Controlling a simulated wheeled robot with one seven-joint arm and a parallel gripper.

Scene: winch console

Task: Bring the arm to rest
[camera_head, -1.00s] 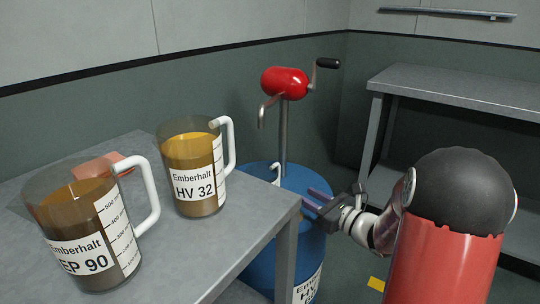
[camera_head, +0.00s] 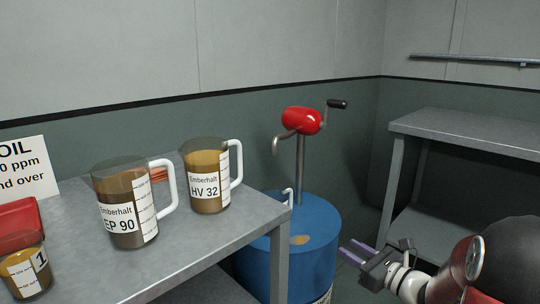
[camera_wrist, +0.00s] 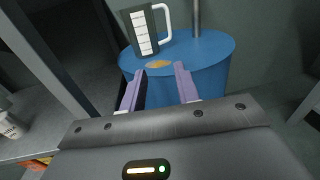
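My gripper (camera_head: 352,254) is at the lower right in the head view, to the right of the blue drum (camera_head: 315,235). In the wrist view its two purple fingers (camera_wrist: 160,78) are spread apart with nothing between them. They point toward the drum (camera_wrist: 205,58), with a visible gap in the head view. My arm is bent, with part of it cut off at the right edge of the head view.
The grey table (camera_head: 190,256) holds the EP 90 jug (camera_head: 120,218) and HV 32 jug (camera_head: 205,187). A red hand pump (camera_head: 300,121) rises from the drum. Another jug (camera_wrist: 145,32) stands on the drum top. A grey bench (camera_head: 470,136) stands at right.

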